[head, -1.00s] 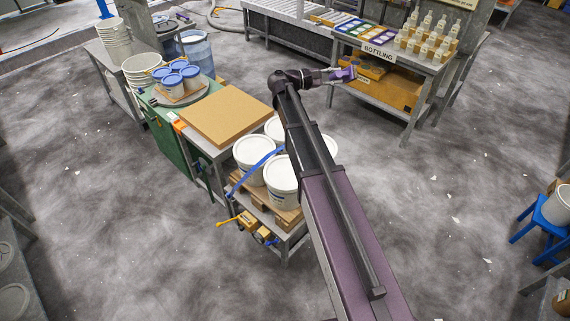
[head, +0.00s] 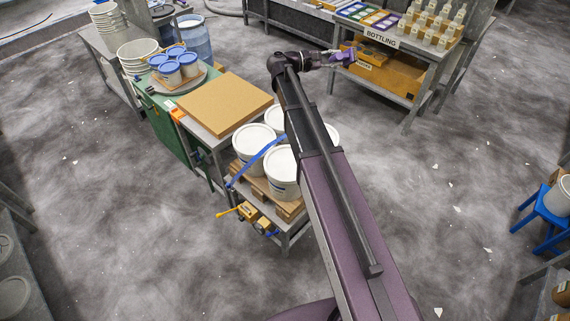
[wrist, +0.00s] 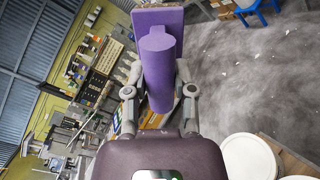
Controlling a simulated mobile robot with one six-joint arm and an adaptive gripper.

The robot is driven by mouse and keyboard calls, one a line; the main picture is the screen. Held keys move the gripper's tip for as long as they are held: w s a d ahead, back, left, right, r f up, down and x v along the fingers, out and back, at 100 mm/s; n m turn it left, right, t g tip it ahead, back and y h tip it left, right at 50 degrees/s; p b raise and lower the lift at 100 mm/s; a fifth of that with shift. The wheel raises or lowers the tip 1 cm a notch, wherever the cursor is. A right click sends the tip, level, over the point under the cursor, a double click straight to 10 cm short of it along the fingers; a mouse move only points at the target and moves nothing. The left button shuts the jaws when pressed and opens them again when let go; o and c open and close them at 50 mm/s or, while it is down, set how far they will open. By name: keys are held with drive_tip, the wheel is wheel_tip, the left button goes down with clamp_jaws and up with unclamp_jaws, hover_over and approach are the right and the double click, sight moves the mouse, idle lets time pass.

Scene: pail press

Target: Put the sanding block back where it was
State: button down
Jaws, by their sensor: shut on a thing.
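My gripper (wrist: 158,92) is shut on the purple sanding block (wrist: 158,40), which has a flat plate and a rounded handle. In the wrist view one finger lies on each side of the handle, and the block fills the top middle. In the head view my gripper (head: 343,58) and the small purple block (head: 350,57) are in the air at the end of my outstretched arm. They appear in front of the left end of the bottling table (head: 385,41). The block seems clear of any surface.
A cart (head: 287,226) with white lidded pails (head: 283,170) on a pallet stands beside my arm. A brown board (head: 225,104) lies on a grey table. Blue-lidded pails (head: 189,65) stand on a turntable. Bottles (head: 440,25) crowd the bottling table. Open floor (head: 420,170) lies right.

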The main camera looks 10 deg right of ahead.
drive_tip(key=s+a+f+y+b, duration=0.25)
drive_tip(key=f+y+b, duration=0.3)
drive_tip(key=f, duration=0.65)
drive_tip(key=s+a+f+m+g+y+b, duration=0.15)
drive_tip(key=s+f+y+b, duration=0.25)
drive_tip(key=f+b, duration=0.55)
drive_tip(key=s+a+f+n+t+y+b, duration=0.1)
drive_tip(key=s+a+f+y+b, duration=0.25)
drive_tip(key=f, duration=1.05)
drive_tip(key=s+a+f+y+b, duration=0.2)
drive_tip(key=a+f+y+b, duration=0.3)
drive_tip(key=a+f, duration=0.1)
drive_tip(key=shift+a+f+m+b, duration=0.15)
drive_tip(key=shift+f+m+b, duration=0.15)
drive_tip(key=shift+f+m, duration=0.25)
drive_tip(key=shift+f, duration=0.1)
drive_tip(key=w, duration=0.4)
drive_tip(key=w+a+f+b, duration=0.1)
drive_tip(key=w, duration=0.4)
drive_tip(key=w+a, duration=0.1)
drive_tip(key=w, duration=0.4)
drive_tip(key=shift+w+a+f, duration=0.1)
drive_tip(key=shift+w+f, duration=0.05)
drive_tip(key=shift+f, duration=0.05)
